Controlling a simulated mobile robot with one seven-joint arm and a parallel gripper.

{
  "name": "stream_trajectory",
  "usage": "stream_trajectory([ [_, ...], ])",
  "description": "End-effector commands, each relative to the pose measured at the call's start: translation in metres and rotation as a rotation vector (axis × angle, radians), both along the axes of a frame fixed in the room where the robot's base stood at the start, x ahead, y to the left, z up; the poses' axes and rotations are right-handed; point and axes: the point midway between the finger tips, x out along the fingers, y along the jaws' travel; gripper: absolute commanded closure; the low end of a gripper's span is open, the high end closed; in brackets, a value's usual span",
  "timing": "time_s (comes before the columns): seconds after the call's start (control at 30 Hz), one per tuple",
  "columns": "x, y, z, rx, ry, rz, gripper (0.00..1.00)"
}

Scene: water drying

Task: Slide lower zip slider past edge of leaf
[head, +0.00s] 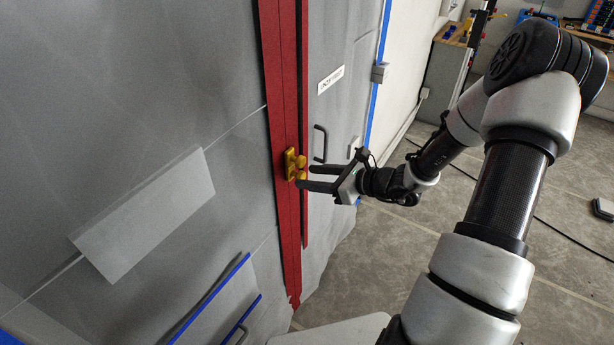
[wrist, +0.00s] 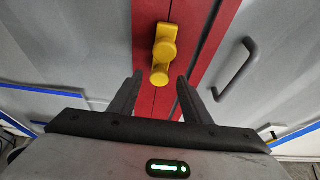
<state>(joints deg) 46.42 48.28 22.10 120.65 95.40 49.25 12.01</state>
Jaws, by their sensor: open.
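A red zip strip (head: 283,90) runs from top to bottom down the grey sheeting. Two yellow zip sliders sit on it, close one above the other; the upper slider (wrist: 165,38) and the lower slider (wrist: 160,75) show in the wrist view. In the head view they appear as one yellow cluster (head: 294,164). My gripper (head: 304,178) is open, its fingers pointing at the strip just beside the sliders. Contact cannot be told.
A dark handle (head: 320,143) is on the grey panel right of the strip, with a white label (head: 330,79) above it. Blue-edged panels (head: 222,300) are at lower left. The concrete floor (head: 480,215) to the right is mostly clear, with a black cable.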

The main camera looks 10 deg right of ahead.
Motion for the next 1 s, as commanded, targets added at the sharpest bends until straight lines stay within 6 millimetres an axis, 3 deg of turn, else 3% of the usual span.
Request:
stream_trajectory([
  [0.2, 0.0122, 0.0126, -0.0071, 0.001, 0.001, 0.001, 0.56],
  [0.5, 0.0134, 0.0137, -0.0079, 0.001, 0.001, 0.0, 0.56],
  [0.77, 0.0133, 0.0134, -0.0078, 0.0, 0.0, 0.0, 1.0],
  [1.0, 0.0134, 0.0134, -0.0121, 0.0, 0.001, 0.0, 1.0],
])
